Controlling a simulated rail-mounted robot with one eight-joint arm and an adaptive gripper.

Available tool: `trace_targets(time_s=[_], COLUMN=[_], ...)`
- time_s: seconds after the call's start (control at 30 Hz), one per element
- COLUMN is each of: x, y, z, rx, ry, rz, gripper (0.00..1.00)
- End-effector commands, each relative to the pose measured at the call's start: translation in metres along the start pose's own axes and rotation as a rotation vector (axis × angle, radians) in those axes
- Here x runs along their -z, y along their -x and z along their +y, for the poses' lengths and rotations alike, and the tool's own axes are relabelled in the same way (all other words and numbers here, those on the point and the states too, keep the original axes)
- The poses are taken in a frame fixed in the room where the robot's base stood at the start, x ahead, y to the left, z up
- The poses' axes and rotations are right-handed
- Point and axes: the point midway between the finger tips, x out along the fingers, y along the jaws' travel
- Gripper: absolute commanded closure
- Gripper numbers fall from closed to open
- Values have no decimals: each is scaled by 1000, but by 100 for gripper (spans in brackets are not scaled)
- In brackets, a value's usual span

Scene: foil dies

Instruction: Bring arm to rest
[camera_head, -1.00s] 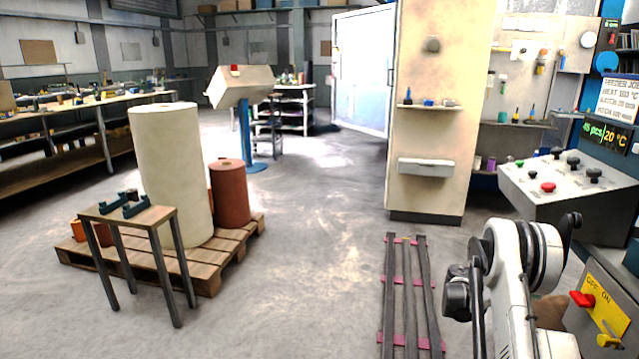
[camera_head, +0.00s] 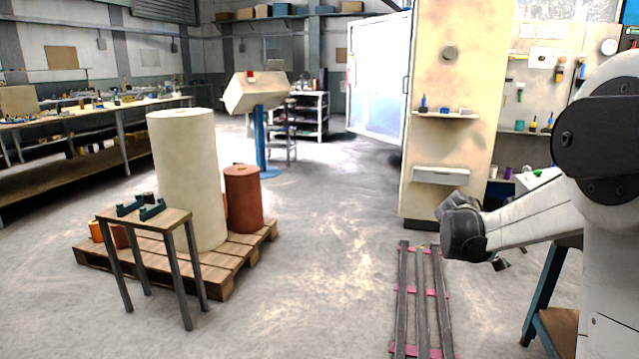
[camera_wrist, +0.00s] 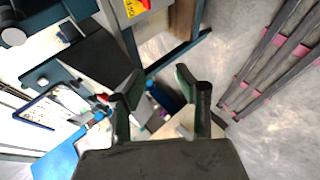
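My arm (camera_head: 610,180) rises at the right of the head view, with a dark-capped joint in front of the control panel. Its white link reaches left to a dark joint (camera_head: 465,230) above the floor rails. My gripper (camera_wrist: 160,82) shows in the wrist view with its two dark fingers spread apart, and nothing is seen held between them. In the head view the gripper cannot be made out clearly.
Floor rails with pink crosspieces (camera_head: 421,292) lie left of my arm. A cream cabinet (camera_head: 455,130) stands behind. A pallet (camera_head: 190,275) with upright rolls and a small table (camera_head: 150,218) are at the left. The middle floor is clear.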

Motion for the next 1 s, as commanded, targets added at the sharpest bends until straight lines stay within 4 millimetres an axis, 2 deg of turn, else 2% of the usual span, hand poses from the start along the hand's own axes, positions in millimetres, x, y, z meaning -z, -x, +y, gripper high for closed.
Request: trace_targets(time_s=[0.03,0.1,0.27,0.5,0.8,1.0], x=[-6,-14,-35,-74,-133,-176], y=[17,37,82,146,215,254], z=[-1,-4,-14,-33,-65,-90], rx=[31,74,174,325,515,643], ry=[-4,-10,-27,-54,-93,-121], rz=[19,43,98,177,265,316], gripper=[68,68,68,68,68,68])
